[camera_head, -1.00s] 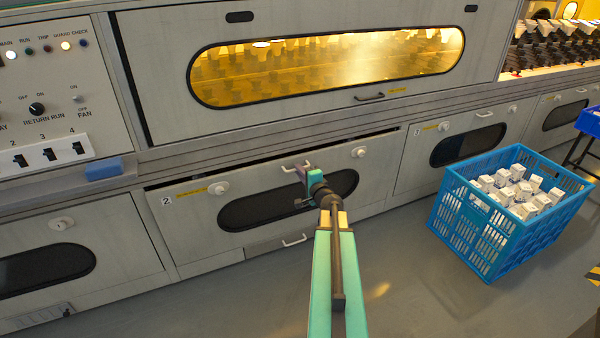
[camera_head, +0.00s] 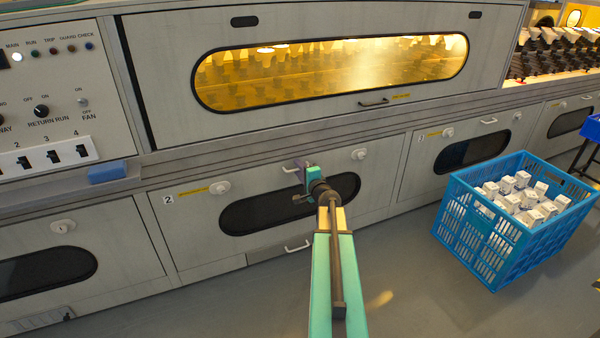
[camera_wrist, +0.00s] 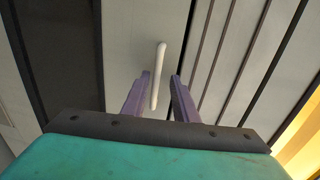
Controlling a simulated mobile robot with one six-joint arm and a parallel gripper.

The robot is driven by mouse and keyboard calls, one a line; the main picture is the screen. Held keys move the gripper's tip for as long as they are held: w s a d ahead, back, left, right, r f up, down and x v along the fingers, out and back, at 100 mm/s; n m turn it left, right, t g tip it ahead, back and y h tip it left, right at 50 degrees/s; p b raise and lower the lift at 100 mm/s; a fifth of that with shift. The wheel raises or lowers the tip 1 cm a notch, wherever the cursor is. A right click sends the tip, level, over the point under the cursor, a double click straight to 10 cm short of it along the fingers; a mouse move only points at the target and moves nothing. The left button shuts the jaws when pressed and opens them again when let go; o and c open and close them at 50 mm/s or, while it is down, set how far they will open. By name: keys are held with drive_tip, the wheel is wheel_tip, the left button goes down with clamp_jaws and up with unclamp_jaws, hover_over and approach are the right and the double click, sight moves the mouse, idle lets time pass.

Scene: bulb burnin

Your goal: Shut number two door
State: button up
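The number two door (camera_head: 180,222) is a grey lower panel with a "2" label, a dark oval window (camera_head: 245,214) and two pale round knobs. It looks flush with the cabinet front, with no dark gap along its top edge. My gripper (camera_head: 300,168) is at the door's top middle, over its handle. In the wrist view the white bar handle (camera_wrist: 158,72) lies between the two purple fingers of my gripper (camera_wrist: 160,88). The fingers are apart, with a gap at the right finger; the left finger is very near the handle, and contact cannot be told.
A blue crate (camera_head: 470,245) of white cartons stands on the floor at right. The control panel (camera_head: 45,100) is at upper left, with only the MAIN lamp clearly lit. A blue block (camera_head: 107,171) lies on the ledge below it. The floor left of the crate is clear.

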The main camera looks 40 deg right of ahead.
drive_tip(key=shift+s+a+f, duration=0.1)
drive_tip(key=shift+s+f, duration=0.05)
drive_tip(key=shift+s, duration=0.1)
drive_tip(key=p+v, duration=0.3)
drive_tip(key=v, duration=1)
drive_tip(key=shift+s+p, duration=0.15)
drive_tip(key=shift+p, duration=0.15)
drive_tip(key=shift+a, duration=0.1)
idle(0.7)
